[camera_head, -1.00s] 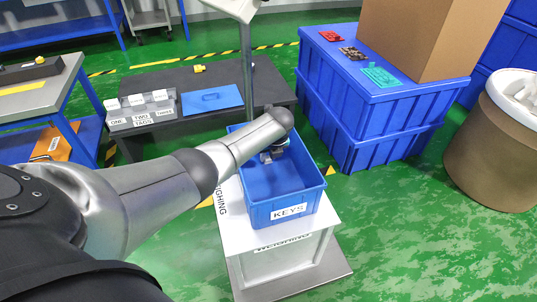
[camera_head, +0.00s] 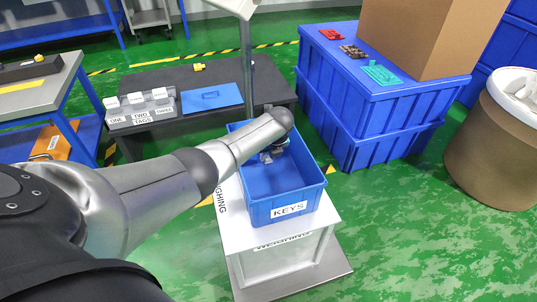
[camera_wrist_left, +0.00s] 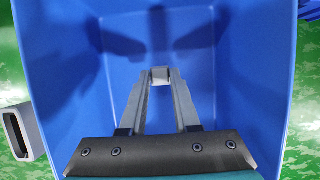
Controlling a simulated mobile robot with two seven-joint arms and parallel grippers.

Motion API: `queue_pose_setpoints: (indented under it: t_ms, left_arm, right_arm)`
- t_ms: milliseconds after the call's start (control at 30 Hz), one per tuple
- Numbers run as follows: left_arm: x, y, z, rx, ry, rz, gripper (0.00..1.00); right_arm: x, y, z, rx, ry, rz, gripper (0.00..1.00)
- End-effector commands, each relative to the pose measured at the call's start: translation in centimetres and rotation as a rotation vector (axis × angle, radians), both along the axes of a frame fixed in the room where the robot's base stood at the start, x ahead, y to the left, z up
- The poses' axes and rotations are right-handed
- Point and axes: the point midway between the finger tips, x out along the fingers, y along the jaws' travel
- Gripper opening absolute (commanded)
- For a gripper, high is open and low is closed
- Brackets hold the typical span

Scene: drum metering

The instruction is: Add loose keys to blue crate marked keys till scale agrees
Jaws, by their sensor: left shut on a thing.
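The blue crate marked KEYS (camera_head: 289,209) stands on the white weighing stand (camera_head: 283,247). My left gripper (camera_head: 267,156) points down inside the far part of the crate. In the left wrist view my left gripper (camera_wrist_left: 161,84) is shut on a small pale grey piece (camera_wrist_left: 161,75) at its fingertips, which looks like a key. The crate's blue inner walls (camera_wrist_left: 75,60) surround the gripper, and I see no other piece in the visible part of the crate. The scale's reading does not show. My right gripper is not in view.
Red, dark and teal pieces (camera_head: 381,74) lie on a blue lidded tote (camera_head: 400,98) at the right, beside a cardboard box (camera_head: 430,35). A dark low table (camera_head: 180,80) behind holds a labelled tag holder (camera_head: 140,110) and a blue plate (camera_head: 211,97). A post rises behind the crate.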

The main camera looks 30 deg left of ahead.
Motion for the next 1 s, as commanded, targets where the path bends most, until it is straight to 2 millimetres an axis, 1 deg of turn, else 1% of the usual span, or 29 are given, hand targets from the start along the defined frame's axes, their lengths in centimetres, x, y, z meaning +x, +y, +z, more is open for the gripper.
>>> queue_pose_setpoints:
  t_ms: [1000]
  left_arm:
    - [0.0,0.0,-1.6,0.0,0.0,0.0,0.0]
  right_arm:
    - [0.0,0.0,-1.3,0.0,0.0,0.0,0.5]
